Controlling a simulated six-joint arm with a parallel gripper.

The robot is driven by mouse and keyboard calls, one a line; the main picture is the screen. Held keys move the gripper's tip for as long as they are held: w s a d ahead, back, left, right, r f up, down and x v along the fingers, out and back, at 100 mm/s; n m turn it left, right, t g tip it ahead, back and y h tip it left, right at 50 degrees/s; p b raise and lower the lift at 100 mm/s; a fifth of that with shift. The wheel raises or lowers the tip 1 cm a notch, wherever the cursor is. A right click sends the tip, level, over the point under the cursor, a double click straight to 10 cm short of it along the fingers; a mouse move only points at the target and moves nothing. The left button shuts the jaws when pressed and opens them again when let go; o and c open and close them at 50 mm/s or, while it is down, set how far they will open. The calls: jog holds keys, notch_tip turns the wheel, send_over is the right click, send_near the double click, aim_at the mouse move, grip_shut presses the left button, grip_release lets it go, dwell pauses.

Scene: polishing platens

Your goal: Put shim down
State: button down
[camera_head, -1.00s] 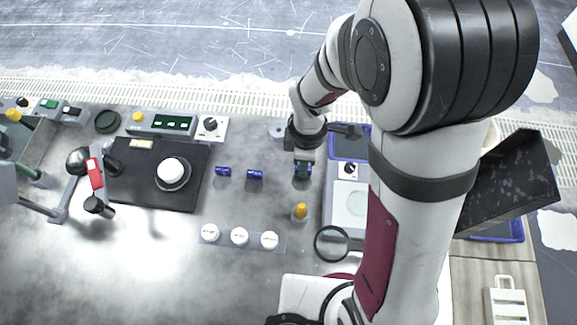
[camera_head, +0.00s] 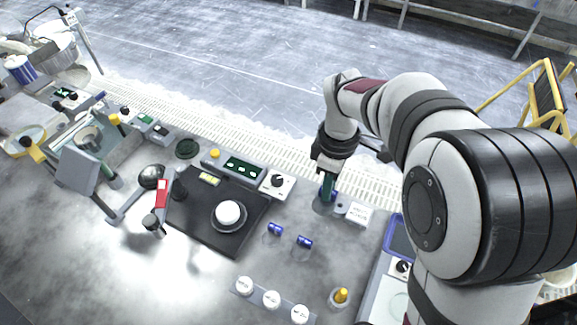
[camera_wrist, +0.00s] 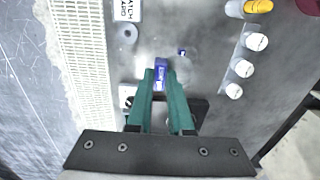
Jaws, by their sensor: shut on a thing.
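My gripper (camera_head: 328,186) has narrow green fingers, which also show in the wrist view (camera_wrist: 161,72). It is shut on a small blue piece, the shim (camera_wrist: 160,76), with a pale part on its face. The fingers cover most of the shim in the head view, where a blue bit shows beside the tips. The gripper hangs low over the grey bench, close to a grey ring (camera_head: 342,204) and a white lettered card (camera_head: 360,213). I cannot tell whether the shim touches the bench.
Two blue pieces (camera_head: 275,229) (camera_head: 304,241) lie on the bench, left and front of the gripper. A white knob box (camera_head: 277,184) stands to the left. A strip of white-capped pots (camera_head: 271,299) and a yellow-topped bottle (camera_head: 341,296) stand at the front. A blue tray (camera_head: 399,238) is right.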

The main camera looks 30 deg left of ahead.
jog(key=s+a+r, duration=0.2)
jog(key=a, duration=0.9)
send_over(232, 205)
notch_tip(232, 205, down, 6)
jog(key=shift+w+d+f, duration=0.1)
jog(key=shift+w+f, duration=0.05)
jog(key=f, duration=0.4)
jog(key=shift+a, duration=0.2)
jog(key=shift+f, duration=0.15)
jog(key=shift+f, duration=0.1)
jog(key=c, duration=0.8)
grip_release()
